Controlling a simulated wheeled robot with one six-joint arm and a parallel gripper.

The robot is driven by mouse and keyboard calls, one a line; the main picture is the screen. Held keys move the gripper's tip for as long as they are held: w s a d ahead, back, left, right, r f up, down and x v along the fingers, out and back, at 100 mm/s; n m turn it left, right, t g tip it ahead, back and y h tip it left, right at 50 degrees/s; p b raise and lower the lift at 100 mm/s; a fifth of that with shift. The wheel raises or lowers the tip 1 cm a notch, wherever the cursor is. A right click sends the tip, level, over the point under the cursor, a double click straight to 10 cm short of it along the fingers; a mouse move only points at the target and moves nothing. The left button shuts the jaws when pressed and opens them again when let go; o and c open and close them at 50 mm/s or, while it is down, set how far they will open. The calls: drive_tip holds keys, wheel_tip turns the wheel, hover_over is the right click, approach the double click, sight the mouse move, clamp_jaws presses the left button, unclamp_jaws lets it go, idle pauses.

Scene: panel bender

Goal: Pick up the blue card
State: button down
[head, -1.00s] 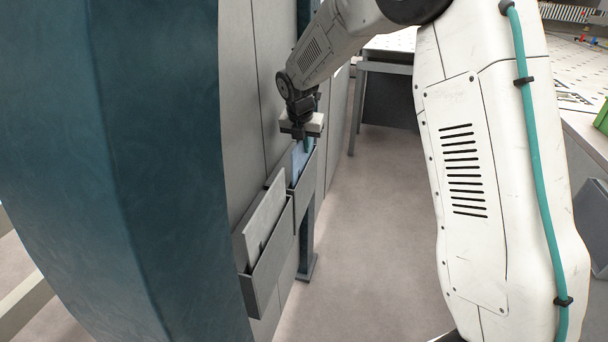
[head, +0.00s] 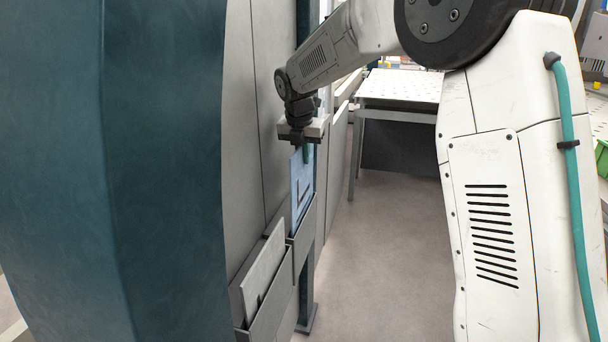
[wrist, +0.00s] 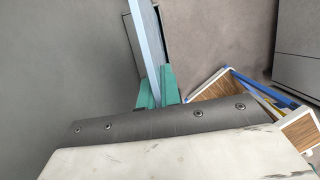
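The blue card (head: 301,182) stands upright, light blue with dark marks, at the far wall pocket (head: 304,238). Its lower edge is at the pocket's mouth, and I cannot tell whether it is still inside. My gripper (head: 303,150) is above it, pointing down, with its fingers at the card's top edge. In the wrist view, the green fingers of my gripper (wrist: 157,90) are closed on both sides of the card (wrist: 148,40), which shows as a thin pale-blue strip.
A nearer wall pocket (head: 270,305) holds a grey-white card (head: 263,268). A large teal machine column (head: 110,170) fills the left. A perforated table (head: 400,86) stands behind. The floor (head: 375,240) right of the pockets is clear. A wood-and-blue box (wrist: 222,82) shows in the wrist view.

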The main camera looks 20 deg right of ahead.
wheel_tip(320, 180, up, 17)
drive_tip(key=shift+f, duration=0.2)
idle(0.4)
